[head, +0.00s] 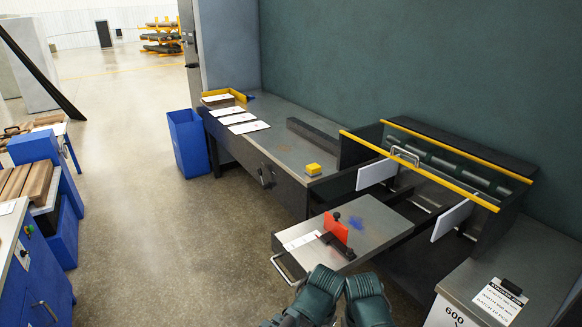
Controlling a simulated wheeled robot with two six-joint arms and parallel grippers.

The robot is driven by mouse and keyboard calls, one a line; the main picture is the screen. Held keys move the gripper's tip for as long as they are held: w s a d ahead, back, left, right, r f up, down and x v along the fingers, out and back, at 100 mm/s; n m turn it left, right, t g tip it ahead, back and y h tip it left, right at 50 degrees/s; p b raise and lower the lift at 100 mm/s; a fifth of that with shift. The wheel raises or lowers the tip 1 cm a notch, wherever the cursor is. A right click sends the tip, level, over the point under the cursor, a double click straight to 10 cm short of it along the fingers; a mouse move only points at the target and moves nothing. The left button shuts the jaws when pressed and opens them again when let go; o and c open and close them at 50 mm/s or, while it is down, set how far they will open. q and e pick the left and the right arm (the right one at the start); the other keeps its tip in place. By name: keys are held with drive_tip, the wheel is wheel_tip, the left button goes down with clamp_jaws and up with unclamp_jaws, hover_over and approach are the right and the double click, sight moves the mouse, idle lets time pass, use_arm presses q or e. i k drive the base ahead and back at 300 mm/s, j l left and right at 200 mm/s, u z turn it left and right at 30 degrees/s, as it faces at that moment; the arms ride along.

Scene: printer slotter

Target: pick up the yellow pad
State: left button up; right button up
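The yellow pad (313,169) is a small block lying on the grey top of the long workbench (272,140), near its front edge and left of the slotter machine. It rests alone, with nothing touching it that I can see. Two dark green parts of my own arms show at the bottom centre, well short of the pad. No gripper fingers can be made out on them.
The slotter (445,170) has yellow rails and white panels. A lower side table (375,222) with a red guide (336,228) stands in front of it. White sheets (243,123) lie on the bench. A blue bin (188,143) stands left; the floor between is clear.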

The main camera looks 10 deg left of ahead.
sight(312, 170)
drive_tip(key=i+j+u, duration=0.9)
drive_tip(key=i+u, duration=0.3)
drive_tip(key=i+j, duration=0.1)
drive_tip(key=i, duration=0.75)
drive_tip(key=i+z, duration=0.3)
drive_tip(key=z, duration=0.15)
drive_tip(key=i+j+z, duration=0.2)
drive_tip(key=z, duration=0.3)
drive_tip(key=i+z, duration=0.25)
drive_tip(key=z, duration=0.2)
drive_tip(key=i+j+z, duration=0.1)
drive_tip(key=z, duration=0.3)
drive_tip(key=i+j+z, duration=0.2)
drive_tip(key=i+z, duration=0.25)
drive_tip(key=j+z, duration=0.2)
drive_tip(key=z, duration=0.25)
drive_tip(key=i, duration=0.05)
